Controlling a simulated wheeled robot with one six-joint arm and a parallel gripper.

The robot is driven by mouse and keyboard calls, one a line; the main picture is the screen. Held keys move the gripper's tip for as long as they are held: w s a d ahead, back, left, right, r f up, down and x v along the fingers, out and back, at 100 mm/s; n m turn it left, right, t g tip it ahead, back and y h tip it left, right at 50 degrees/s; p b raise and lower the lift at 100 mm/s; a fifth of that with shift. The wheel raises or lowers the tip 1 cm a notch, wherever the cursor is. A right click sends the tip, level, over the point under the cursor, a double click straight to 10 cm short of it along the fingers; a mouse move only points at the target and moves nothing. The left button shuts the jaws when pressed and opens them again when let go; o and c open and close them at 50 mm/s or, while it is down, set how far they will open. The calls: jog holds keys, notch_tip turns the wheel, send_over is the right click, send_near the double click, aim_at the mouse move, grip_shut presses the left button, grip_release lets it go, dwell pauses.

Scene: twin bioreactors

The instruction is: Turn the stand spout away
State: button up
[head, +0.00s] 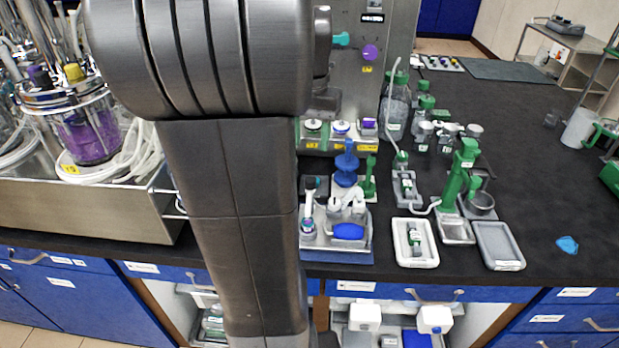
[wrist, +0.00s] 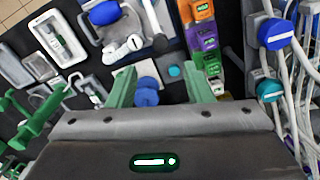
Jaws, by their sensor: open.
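My gripper (wrist: 159,72) shows in the wrist view with its two green fingers apart and nothing clasped between them. A blue stand piece (wrist: 147,97) shows in the gap; I cannot tell how far below the fingers it is. It also stands on the bench in the head view (head: 347,168), beside a small green upright (head: 369,177). A tall green stand (head: 461,175) with a short arm at its top rises right of it; the wrist view shows it at the left (wrist: 38,118). I cannot tell for sure which part is the spout. My arm hides the gripper in the head view.
A grey tray (head: 322,245) with a blue pad is at the bench front. A white tray (head: 402,255) and a grey tray (head: 517,255) lie right of it. Bottles (head: 396,105) stand behind. Pale tubes (wrist: 297,90) run along the wrist view's right.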

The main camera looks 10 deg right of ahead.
notch_tip(320, 180, down, 11)
jog(key=shift+f+b, duration=0.1)
jog(key=shift+b, duration=0.25)
grip_shut()
